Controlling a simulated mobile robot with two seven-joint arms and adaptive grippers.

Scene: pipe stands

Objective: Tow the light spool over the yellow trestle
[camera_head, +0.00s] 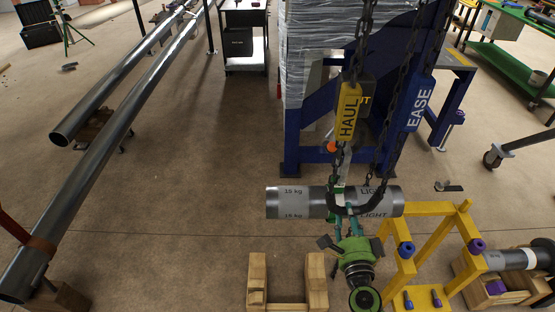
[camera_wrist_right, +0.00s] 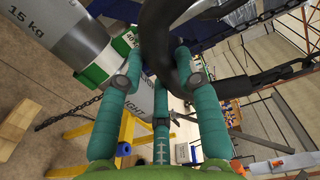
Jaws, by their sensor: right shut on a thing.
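The light spool (camera_head: 300,202), a grey cylinder marked "15 kg" and "LIGHT", hangs level from black chains. It lies left of and partly above the yellow trestle (camera_head: 425,210) in the picture. My right gripper (camera_head: 347,218) is at the spool's middle from the near side. In the wrist view its teal fingers (camera_wrist_right: 160,85) close around a dark curved hook (camera_wrist_right: 160,40), beside the spool (camera_wrist_right: 75,45). The exact contact is partly hidden. The yellow "HAUL" tag (camera_head: 348,112) and blue "EASE" tag (camera_head: 420,104) hang on the chains. My left gripper is not in view.
A wooden cradle (camera_head: 257,272) stands at the front, left of my gripper. A blue frame (camera_head: 291,135) stands behind. Long pipes (camera_head: 100,150) lie at left. Floor between pipes and spool is clear.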

